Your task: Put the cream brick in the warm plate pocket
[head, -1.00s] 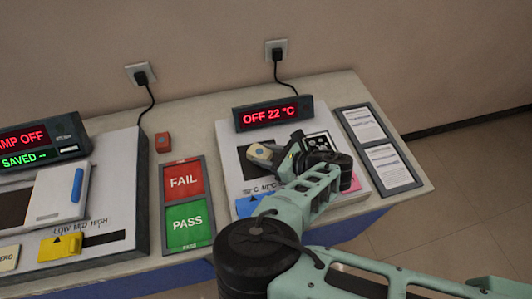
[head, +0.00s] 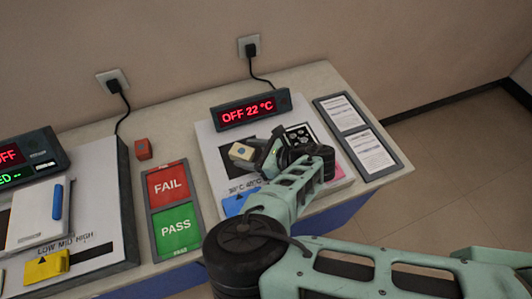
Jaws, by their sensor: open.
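The cream brick (head: 243,152), with a blue dot on its face, is at the dark area of the white plate unit (head: 212,163), at the left of my gripper. My gripper (head: 262,150) is open with its fingers close beside the brick's right side. I cannot tell whether they touch it or whether the brick rests on the surface. The plate unit's display (head: 250,110) reads "OFF 22 °C". My arm hides the right front of the unit, so I cannot make out the pocket.
A red FAIL pad (head: 168,185) and green PASS pad (head: 175,232) lie to the left. A small red-brown block (head: 143,149) stands behind them. Printed sheets (head: 357,138) lie at the right. Another unit with a yellow slider (head: 47,267) is at far left.

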